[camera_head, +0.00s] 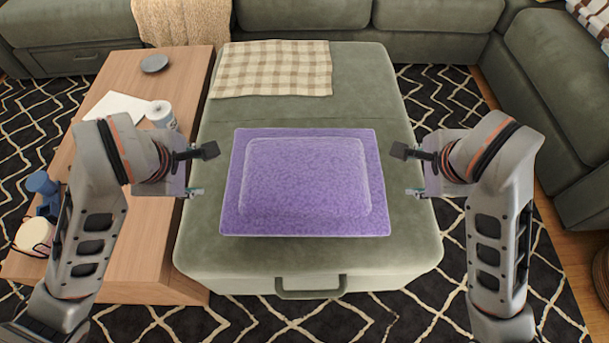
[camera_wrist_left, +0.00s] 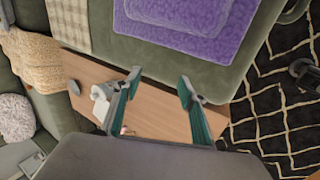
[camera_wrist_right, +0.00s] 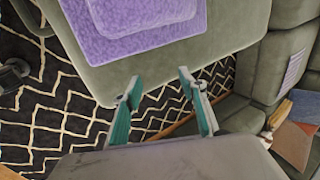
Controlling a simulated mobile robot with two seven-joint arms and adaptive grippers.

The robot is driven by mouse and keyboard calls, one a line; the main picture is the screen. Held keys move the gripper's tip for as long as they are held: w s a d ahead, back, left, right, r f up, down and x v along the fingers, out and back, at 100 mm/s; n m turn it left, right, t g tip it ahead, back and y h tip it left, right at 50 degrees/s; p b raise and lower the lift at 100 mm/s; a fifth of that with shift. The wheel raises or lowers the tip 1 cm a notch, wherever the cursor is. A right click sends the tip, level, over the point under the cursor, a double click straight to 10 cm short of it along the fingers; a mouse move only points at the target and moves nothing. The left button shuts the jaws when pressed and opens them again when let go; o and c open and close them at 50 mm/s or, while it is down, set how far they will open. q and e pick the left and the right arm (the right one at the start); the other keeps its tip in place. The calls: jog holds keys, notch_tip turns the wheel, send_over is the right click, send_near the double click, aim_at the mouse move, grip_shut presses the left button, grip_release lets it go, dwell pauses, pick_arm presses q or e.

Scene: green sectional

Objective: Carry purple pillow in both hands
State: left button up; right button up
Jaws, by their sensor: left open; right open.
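The purple pillow (camera_head: 305,185) lies flat on the green ottoman (camera_head: 310,262), near its front half. My left gripper (camera_head: 200,171) is open and empty, just left of the pillow with a gap between. My right gripper (camera_head: 405,171) is open and empty, just right of the pillow, also apart from it. The pillow shows at the top of the left wrist view (camera_wrist_left: 195,25), beyond the open fingers (camera_wrist_left: 158,88). It also shows at the top left of the right wrist view (camera_wrist_right: 140,20), beyond the open fingers (camera_wrist_right: 158,87).
A checkered blanket (camera_head: 272,68) lies on the ottoman's far left part. A wooden table (camera_head: 150,225) stands along the left with a paper roll (camera_head: 160,115), a dark plate (camera_head: 154,64) and a blue object (camera_head: 43,186). The green sectional (camera_head: 400,45) closes off the back and right.

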pick_arm(q)
jog(key=x, duration=1.4)
jog(key=shift+f, duration=0.1)
pick_arm(e)
jog(key=x, duration=1.4)
jog(key=shift+f, duration=0.1)
pick_arm(q)
jog(key=shift+d, duration=0.45)
pick_arm(e)
jog(key=shift+a, duration=0.4)
pick_arm(q)
jog(key=shift+d, duration=0.35)
pick_arm(e)
jog(key=shift+a, duration=0.3)
